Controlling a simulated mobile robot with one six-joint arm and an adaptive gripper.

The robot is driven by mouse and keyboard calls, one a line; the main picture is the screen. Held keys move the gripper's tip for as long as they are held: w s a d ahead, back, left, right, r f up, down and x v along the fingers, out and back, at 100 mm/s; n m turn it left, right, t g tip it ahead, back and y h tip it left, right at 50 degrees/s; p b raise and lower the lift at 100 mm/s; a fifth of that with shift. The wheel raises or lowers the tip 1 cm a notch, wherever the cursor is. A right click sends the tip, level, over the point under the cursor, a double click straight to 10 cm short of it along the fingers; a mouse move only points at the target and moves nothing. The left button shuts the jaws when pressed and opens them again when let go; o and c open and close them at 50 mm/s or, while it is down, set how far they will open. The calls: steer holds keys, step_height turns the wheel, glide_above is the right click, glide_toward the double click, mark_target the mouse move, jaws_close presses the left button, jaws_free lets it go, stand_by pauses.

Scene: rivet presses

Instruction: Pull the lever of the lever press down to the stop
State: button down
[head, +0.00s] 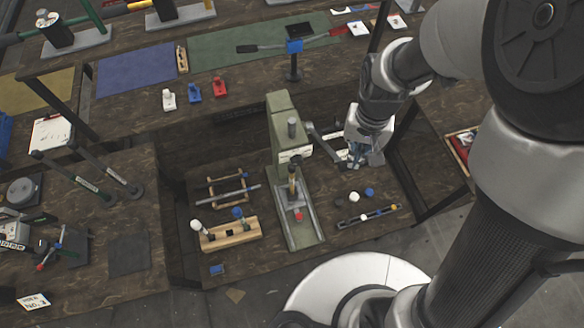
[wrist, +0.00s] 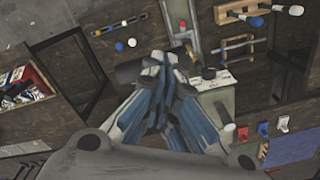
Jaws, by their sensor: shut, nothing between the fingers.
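The lever press (head: 283,130) is a grey-green column on a pale base plate (head: 304,236) with raised rails. It stands on the dark wooden bench. Its lever (head: 325,142) is a dark arm that leaves the right side of the press head and slopes down to the right, toward my gripper. My gripper (head: 357,160) is shut and empty, just right of the lever's outer end. In the wrist view the shut fingertips (wrist: 158,60) lie in front of a dark cylindrical part (wrist: 130,73), and the press (wrist: 214,100) is to their right. I cannot tell whether the fingers touch the lever.
A wooden block with plug-like parts (head: 230,235) and a small rack (head: 228,188) stand left of the press. Small balls (head: 354,196) and a narrow tray (head: 368,217) lie right of it. A tray with red contents (head: 463,145) is farther right. A dark post stands near my gripper.

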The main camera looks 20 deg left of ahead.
steer(key=shift+f+b, duration=0.4)
steer(key=shift+f, duration=0.2)
steer(key=shift+s+d+f+b, duration=0.25)
steer(key=shift+s+f+b, duration=0.1)
steer(key=shift+f+b, duration=0.3)
steer(key=shift+s+d+f+b, duration=0.2)
steer(key=shift+s+f+b, duration=0.15)
steer(key=shift+f+b, duration=0.25)
steer(key=shift+f, duration=0.1)
steer(key=shift+s+d+f+b, duration=0.2)
steer(key=shift+s+f+b, duration=0.05)
steer(key=shift+f+b, duration=0.45)
steer(key=shift+s+d+f+b, duration=0.25)
steer(key=shift+f+b, duration=0.3)
steer(key=shift+f, duration=0.15)
steer(key=shift+s+d+f+b, duration=0.1)
steer(key=shift+s+f+b, duration=0.15)
steer(key=shift+f+b, duration=0.45)
steer(key=shift+s+d+f+b, duration=0.1)
steer(key=shift+s+f+b, duration=0.1)
steer(key=shift+f+b, duration=0.5)
steer(key=shift+f, duration=0.15)
